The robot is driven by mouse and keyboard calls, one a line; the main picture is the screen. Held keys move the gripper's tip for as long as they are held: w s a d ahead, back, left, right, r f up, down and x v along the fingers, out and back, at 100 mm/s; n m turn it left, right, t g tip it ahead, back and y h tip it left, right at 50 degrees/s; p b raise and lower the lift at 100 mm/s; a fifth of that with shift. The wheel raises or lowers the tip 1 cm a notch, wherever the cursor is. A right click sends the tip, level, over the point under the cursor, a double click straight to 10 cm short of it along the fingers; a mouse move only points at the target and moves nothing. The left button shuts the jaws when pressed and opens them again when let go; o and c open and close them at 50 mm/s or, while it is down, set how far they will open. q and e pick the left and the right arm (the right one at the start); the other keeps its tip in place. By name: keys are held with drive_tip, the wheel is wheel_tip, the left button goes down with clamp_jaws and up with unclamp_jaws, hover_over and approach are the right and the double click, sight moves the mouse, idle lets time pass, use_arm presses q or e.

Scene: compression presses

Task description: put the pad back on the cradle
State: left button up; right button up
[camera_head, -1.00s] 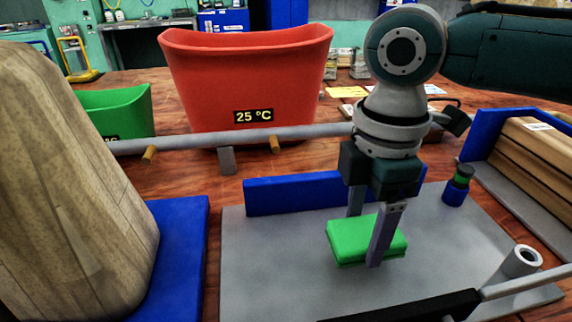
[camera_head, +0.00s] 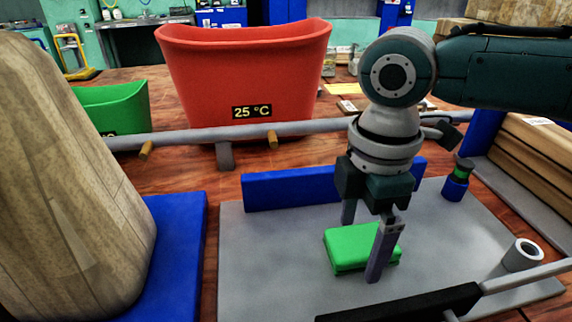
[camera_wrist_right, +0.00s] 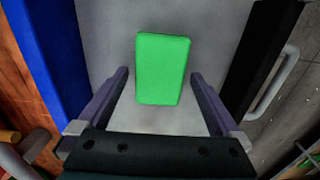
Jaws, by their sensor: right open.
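The pad appears to be the green block (camera_head: 350,246), flat on or just above the grey plate (camera_head: 260,270). It also shows in the right wrist view (camera_wrist_right: 163,69). My right gripper (camera_head: 361,251) points down over the pad, with a finger on either side. In the right wrist view the fingers (camera_wrist_right: 159,74) are open, with a gap on each side of the pad. The near finger hides part of the pad in the head view. I cannot tell which part is the cradle. My left gripper is not in view.
A blue rail (camera_head: 290,190) runs behind the plate, and a black bar (camera_head: 400,303) crosses its front. A blue and green knob (camera_head: 457,182) and a grey tube (camera_head: 522,255) stand at right. A red bin (camera_head: 245,75) and green bin (camera_head: 112,108) stand behind a long grey bar (camera_head: 230,134).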

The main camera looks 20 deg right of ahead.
sight(359, 240)
wheel_tip(359, 240, up, 12)
drive_tip(key=p, duration=0.3)
drive_tip(key=shift+r, duration=0.2)
drive_tip(key=shift+a, duration=0.1)
